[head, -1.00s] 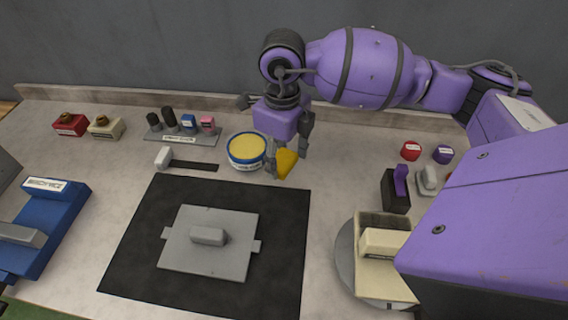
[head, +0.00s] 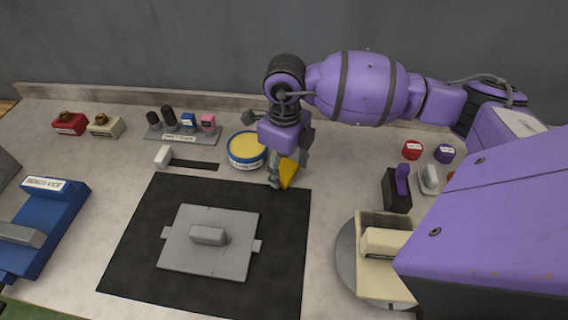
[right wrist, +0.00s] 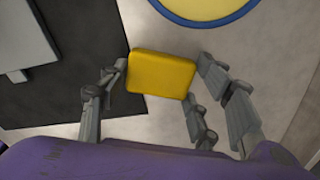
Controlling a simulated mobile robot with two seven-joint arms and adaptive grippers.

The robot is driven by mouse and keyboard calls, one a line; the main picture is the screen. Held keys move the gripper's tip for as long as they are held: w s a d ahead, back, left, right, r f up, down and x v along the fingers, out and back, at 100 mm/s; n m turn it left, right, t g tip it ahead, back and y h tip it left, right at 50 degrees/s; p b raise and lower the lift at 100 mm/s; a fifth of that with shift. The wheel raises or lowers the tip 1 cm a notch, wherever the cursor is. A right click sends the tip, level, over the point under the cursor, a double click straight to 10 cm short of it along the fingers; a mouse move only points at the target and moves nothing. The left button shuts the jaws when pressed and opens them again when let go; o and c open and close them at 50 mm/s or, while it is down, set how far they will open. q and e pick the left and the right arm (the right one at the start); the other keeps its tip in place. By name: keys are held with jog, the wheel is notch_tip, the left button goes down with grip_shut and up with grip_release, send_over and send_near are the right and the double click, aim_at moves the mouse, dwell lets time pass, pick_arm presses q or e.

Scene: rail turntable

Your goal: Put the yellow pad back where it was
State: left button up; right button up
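The yellow pad (head: 289,174) is a small block between the fingers of my right gripper (head: 283,172), low over the table near the black mat's far right corner. In the right wrist view the pad (right wrist: 162,74) sits between the fingertips, one on each side, and the gripper (right wrist: 160,75) looks shut on it. I cannot tell whether the pad touches the table. A round tin (head: 246,163) with a blue rim and yellow top stands just left of the gripper; its label is too small to read. My left gripper is not in view.
The black mat (head: 135,262) carries a grey plate with a handle (head: 185,255). A rack (head: 180,138) with several small items stands behind. A blue vice (head: 60,205) is at left. A cream box (head: 385,285) on a grey disc and a black holder (head: 396,193) are at right.

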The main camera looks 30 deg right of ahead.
aim_at(285, 169)
jog(key=o, duration=0.4)
jog(key=shift+o, duration=0.2)
notch_tip(285, 169, up, 13)
dwell(0.3)
dwell(0.4)
